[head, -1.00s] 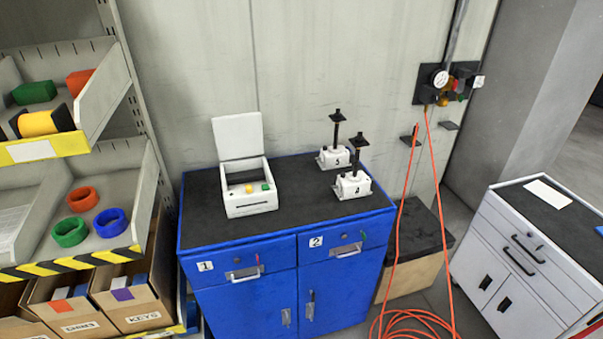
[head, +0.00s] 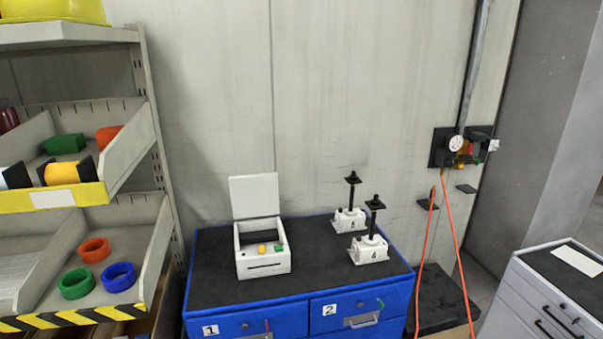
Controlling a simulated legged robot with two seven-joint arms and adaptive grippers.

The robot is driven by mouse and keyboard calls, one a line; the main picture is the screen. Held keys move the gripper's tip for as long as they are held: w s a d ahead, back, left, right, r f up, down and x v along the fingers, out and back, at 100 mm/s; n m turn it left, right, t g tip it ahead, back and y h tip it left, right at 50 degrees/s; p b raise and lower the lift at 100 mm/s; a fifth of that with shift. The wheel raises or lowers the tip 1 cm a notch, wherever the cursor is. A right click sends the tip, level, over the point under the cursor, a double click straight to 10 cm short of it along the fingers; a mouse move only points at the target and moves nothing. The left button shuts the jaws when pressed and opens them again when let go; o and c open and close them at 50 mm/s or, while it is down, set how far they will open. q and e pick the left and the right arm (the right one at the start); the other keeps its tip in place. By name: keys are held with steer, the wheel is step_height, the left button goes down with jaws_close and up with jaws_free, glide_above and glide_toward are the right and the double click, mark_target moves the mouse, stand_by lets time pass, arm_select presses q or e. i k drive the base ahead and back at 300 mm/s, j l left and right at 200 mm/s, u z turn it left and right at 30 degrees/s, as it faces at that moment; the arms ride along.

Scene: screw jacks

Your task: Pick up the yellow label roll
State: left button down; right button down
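A yellow roll with dark ends (head: 62,172) lies at the front of the upper shelf bin on the left, behind the bin's yellow front lip. It looks like the yellow label roll. A green roll or block (head: 64,144) lies behind it, and an orange one (head: 108,136) lies at the bin's right side. Neither of my grippers shows in the head view.
The lower bin holds orange (head: 94,250), green (head: 76,283) and blue (head: 119,276) rings. A blue cabinet (head: 300,306) carries an open white box (head: 262,252) and two screw jacks (head: 369,247). An orange hose (head: 455,235) hangs right; a white cabinet (head: 535,300) stands beyond.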

mark_target(51, 172)
steer(key=u, duration=1.55)
